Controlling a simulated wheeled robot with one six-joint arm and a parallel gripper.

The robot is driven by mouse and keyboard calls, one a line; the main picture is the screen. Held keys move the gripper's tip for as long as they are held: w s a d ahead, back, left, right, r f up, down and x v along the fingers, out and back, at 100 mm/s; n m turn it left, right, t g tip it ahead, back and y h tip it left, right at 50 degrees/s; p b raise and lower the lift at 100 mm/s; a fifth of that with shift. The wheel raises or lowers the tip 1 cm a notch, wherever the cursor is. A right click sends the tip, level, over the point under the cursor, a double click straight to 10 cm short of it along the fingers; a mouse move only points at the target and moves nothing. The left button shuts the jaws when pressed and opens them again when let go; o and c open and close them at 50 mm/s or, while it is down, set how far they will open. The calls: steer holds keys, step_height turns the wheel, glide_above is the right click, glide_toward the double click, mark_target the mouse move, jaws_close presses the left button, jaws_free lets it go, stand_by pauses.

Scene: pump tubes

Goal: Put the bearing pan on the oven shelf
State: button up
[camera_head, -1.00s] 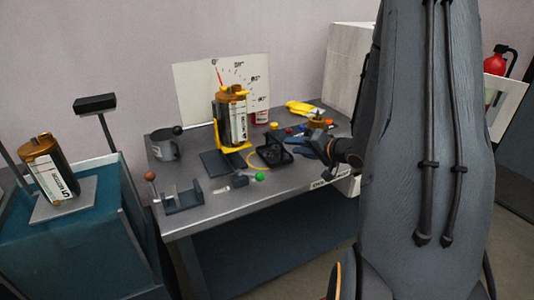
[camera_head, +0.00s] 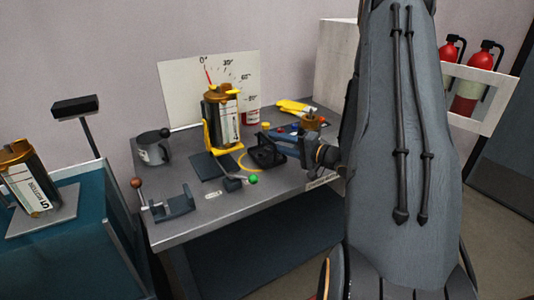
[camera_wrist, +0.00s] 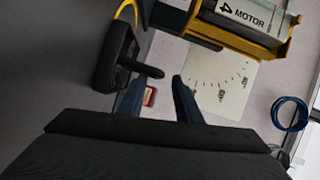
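A black, pan-like piece (camera_head: 267,152) stands on the grey workbench, right of the yellow motor stand. I take it to be the bearing pan, but its contents are not clear. In the wrist view this dark piece (camera_wrist: 112,55) shows at upper left, with a short rod-like handle (camera_wrist: 148,70) pointing toward the space between my fingertips. My gripper (camera_head: 287,138) is at the right part of the bench, close beside the pan. In the wrist view its two blue fingers (camera_wrist: 158,85) are apart with nothing clearly held. I cannot identify an oven shelf in these views.
A motor (camera_head: 222,118) stands upright in a yellow holder before a white dial board (camera_head: 180,85). Another motor (camera_head: 30,180) is on a teal cart. Fire extinguishers (camera_head: 486,58) hang at right.

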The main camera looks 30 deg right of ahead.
mark_target(267, 138)
steer(key=x, duration=0.5)
steer(key=shift+p, duration=0.3)
steer(key=shift+s, duration=0.1)
jaws_close()
steer(key=shift+d, duration=0.1)
